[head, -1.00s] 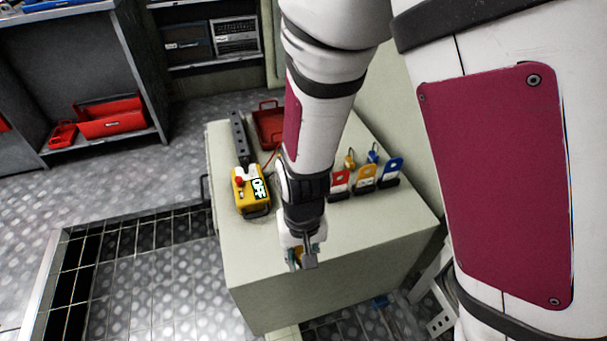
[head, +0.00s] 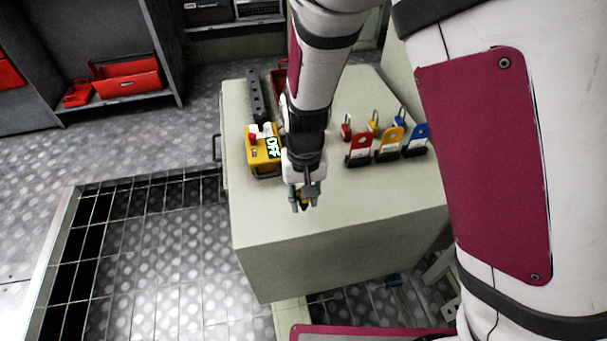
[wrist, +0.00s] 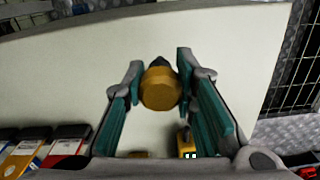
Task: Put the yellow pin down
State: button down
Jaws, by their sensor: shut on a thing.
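The yellow pin (wrist: 162,90) is between the two fingers of my gripper (wrist: 160,85) in the wrist view. Its round yellow end faces the camera and a dark tip shows beyond it. My gripper (head: 304,200) is shut on the pin. In the head view it is over the front part of the pale cabinet top (head: 350,205), and a little of the yellow pin (head: 304,203) shows between the fingers. I cannot tell whether the pin touches the top.
A yellow box marked OFF (head: 263,152) stands left of my gripper. Red (head: 359,147), yellow (head: 390,143) and blue (head: 416,139) tags with padlocks stand to the right. A dark bar (head: 257,97) lies behind the box. The front right of the top is clear.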

jog(key=w, duration=0.3)
jog(key=shift+w+a+f+b, duration=0.1)
jog(key=shift+a+f+b, duration=0.1)
jog(key=shift+a+b, duration=0.1)
jog(key=shift+w+f, duration=0.2)
jog(key=shift+f, duration=0.05)
jog(key=shift+f+b, duration=1)
jog(key=shift+f, duration=0.45)
jog(key=shift+f, duration=0.15)
jog(key=c, duration=1.3)
grip_release()
